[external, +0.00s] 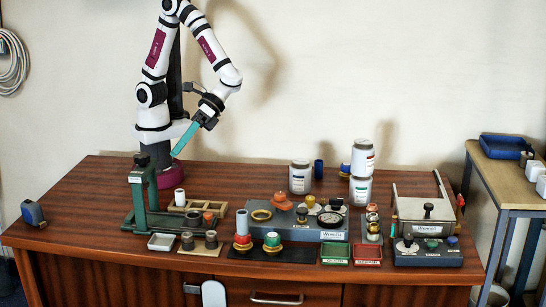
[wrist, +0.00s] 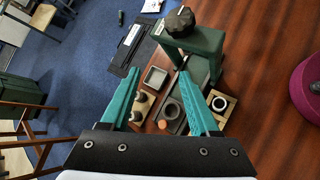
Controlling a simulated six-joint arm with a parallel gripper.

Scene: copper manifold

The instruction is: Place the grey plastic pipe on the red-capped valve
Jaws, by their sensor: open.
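My gripper (external: 174,155) is open and empty, high above the table behind the tray. Its teal fingers stand apart in the wrist view (wrist: 160,74).
A green press-like stand (external: 140,200) rises left of the tray. Two dark cylinders (external: 187,241) (external: 211,239) stand on a wooden block in front. A green-capped valve (external: 272,239) is right of the red one. A grey fixture (external: 297,222) lies behind the valves.

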